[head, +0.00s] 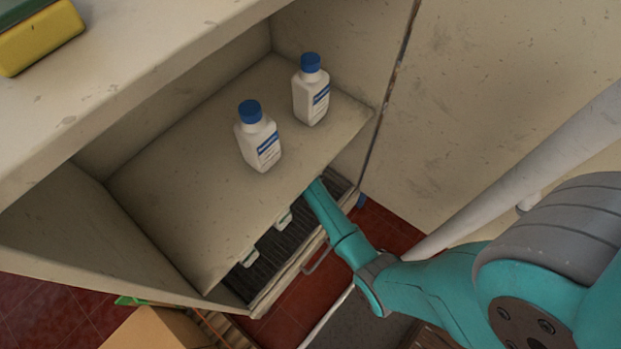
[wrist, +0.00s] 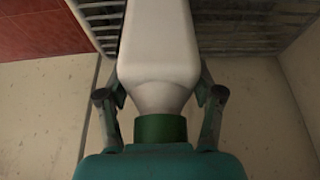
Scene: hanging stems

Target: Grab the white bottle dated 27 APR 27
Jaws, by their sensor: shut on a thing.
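In the wrist view, a white bottle (wrist: 158,45) with a green cap (wrist: 160,128) lies between the fingers of my gripper (wrist: 160,96), which is shut on it at the neck and shoulder. No label or date shows on its visible side. In the head view, my gripper and this bottle are hidden under the shelf, where my arm reaches in. Two white bottles with blue caps stand upright on the shelf, a nearer one (head: 258,143) and a farther one (head: 311,95). Their blue-and-white labels are too small to read.
The shelf board (head: 180,195) is just above my forearm. Below it is a dark ribbed rack (head: 262,272) with small white items (head: 250,257) partly hidden. A white pipe (head: 540,170) runs near my arm. A yellow-green sponge (head: 40,38) lies on the cabinet top.

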